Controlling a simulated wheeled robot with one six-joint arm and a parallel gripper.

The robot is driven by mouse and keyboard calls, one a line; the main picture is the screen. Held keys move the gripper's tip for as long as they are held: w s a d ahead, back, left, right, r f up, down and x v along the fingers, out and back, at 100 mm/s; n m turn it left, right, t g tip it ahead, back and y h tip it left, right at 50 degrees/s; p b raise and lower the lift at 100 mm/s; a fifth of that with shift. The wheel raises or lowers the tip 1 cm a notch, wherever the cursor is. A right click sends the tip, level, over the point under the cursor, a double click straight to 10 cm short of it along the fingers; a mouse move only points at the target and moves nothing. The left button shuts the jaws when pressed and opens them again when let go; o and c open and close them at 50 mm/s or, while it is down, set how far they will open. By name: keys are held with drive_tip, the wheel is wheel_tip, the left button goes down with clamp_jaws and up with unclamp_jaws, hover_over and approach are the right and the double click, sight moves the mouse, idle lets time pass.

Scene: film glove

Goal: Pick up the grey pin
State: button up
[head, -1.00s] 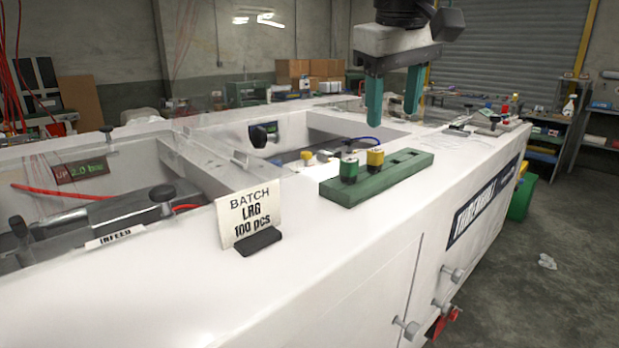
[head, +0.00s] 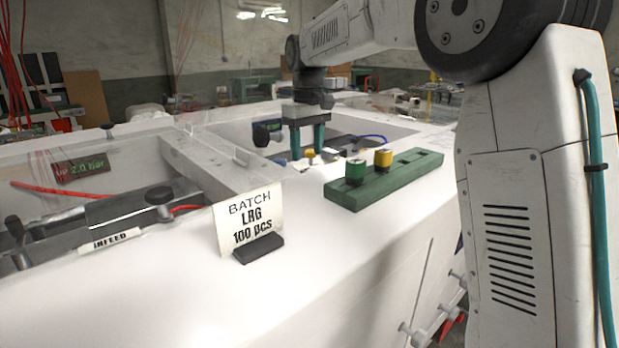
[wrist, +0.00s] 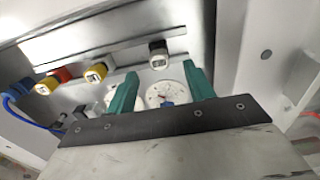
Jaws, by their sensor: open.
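The grey pin (wrist: 158,52) shows in the wrist view as a short piece with a pale square end. It sits on a light metal surface just beyond the fingertips, roughly in line with the gap between them. My gripper (wrist: 160,70) has two teal fingers, spread apart with nothing held. In the head view my gripper (head: 307,152) points down over the recess in the white machine. I cannot make out the grey pin in the head view.
Yellow pins (wrist: 96,72) and a red one (wrist: 63,74) sit left of the grey pin. White round dials (wrist: 165,93) show between the fingers. A batch card (head: 248,218) stands in front.

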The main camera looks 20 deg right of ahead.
sight(307, 169)
drive_tip(key=f, duration=0.6)
drive_tip(key=shift+w+f, duration=0.3)
drive_tip(key=shift+f, duration=0.05)
drive_tip(key=c, duration=1.1)
